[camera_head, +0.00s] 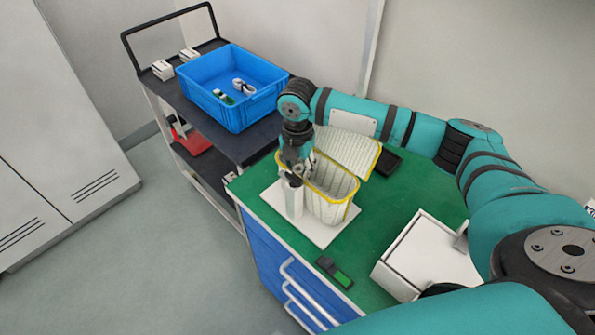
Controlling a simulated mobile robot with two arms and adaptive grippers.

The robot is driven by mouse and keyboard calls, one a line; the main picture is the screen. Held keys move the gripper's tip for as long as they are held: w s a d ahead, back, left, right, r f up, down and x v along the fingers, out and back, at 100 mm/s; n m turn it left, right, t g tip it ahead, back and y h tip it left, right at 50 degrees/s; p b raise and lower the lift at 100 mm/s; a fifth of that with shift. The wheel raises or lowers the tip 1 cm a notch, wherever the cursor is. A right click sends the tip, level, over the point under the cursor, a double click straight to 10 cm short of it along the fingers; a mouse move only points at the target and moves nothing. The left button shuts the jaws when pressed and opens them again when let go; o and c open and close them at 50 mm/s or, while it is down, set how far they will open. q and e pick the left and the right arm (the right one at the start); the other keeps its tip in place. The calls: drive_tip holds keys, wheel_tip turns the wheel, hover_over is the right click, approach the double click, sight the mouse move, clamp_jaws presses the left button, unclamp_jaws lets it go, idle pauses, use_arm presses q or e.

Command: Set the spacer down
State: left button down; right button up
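A white upright cylinder, which I take to be the spacer (293,202), is at the left part of a white base plate (318,233) on the green bench top. My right gripper (293,178) points down at the cylinder's top end and looks shut on it; the fingertips are small and partly hidden. The cylinder's lower end looks at or very close to the plate; I cannot tell if it touches. My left gripper is not in view.
A white open box (430,258), a dark green-marked device (335,272) and a black tray (387,163) are on the bench. A blue crate (232,88) sits on the cart.

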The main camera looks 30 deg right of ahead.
sight(297, 171)
drive_tip(key=shift+f, duration=0.65)
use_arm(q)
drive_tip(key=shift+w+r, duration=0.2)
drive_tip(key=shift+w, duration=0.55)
use_arm(e)
drive_tip(key=shift+f, duration=0.1)
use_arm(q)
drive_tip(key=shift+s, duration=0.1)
use_arm(e)
drive_tip(key=shift+f, duration=0.35)
drive_tip(key=o, duration=0.8)
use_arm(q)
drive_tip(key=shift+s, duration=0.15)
